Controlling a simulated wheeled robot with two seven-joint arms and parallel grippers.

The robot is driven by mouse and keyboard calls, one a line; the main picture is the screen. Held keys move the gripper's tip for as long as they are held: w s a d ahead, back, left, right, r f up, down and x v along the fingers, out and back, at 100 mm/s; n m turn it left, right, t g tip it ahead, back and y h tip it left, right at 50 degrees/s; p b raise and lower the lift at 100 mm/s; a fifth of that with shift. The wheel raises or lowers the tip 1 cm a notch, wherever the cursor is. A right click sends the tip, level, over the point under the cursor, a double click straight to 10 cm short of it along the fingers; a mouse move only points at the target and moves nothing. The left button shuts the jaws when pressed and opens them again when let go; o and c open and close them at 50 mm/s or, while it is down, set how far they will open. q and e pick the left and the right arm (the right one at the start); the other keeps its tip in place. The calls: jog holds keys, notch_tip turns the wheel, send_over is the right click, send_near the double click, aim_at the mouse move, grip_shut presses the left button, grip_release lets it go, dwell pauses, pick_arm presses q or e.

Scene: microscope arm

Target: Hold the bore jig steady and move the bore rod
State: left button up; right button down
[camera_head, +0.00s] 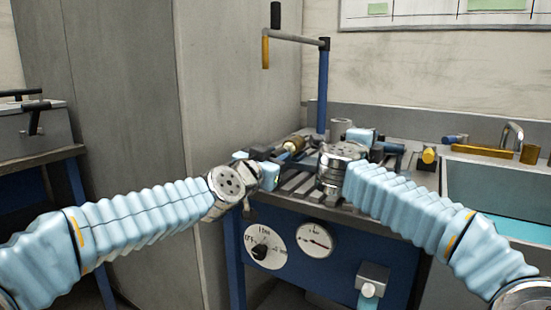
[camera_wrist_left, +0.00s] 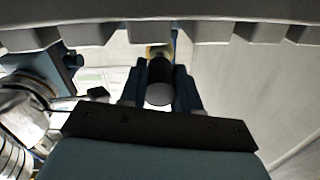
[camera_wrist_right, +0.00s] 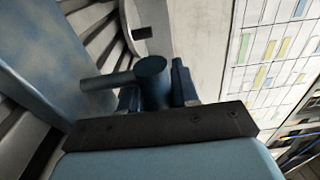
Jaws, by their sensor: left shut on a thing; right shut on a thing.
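My left gripper (camera_head: 279,157) is shut at the left side of the slotted bench top. In the left wrist view its fingers close on a dark cylinder with a grey end (camera_wrist_left: 160,94), with a yellowish ring beyond it. In the head view a tan and dark cylindrical piece (camera_head: 293,144) shows just beyond this gripper. My right gripper (camera_head: 374,146) is shut farther right over the bench. In the right wrist view its fingers hold an upright blue cylinder (camera_wrist_right: 152,75) with a blue side bar (camera_wrist_right: 103,82). I cannot tell which held piece is the bore rod and which the jig.
A blue post (camera_head: 322,90) with a cranked arm rises behind the bench. A yellow-ended cylinder (camera_head: 429,155) lies right of my right gripper. A sink (camera_head: 500,185) is at the right. Two dials (camera_head: 314,238) are on the bench front.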

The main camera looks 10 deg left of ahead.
aim_at(282, 153)
pick_arm(q)
jog(key=shift+w, duration=0.1)
grip_shut()
pick_arm(e)
jog(key=shift+r, duration=0.1)
pick_arm(q)
jog(key=x, duration=0.3)
jog(key=shift+w, duration=0.1)
jog(key=o, duration=1)
grip_release()
jog(key=v, duration=1.2)
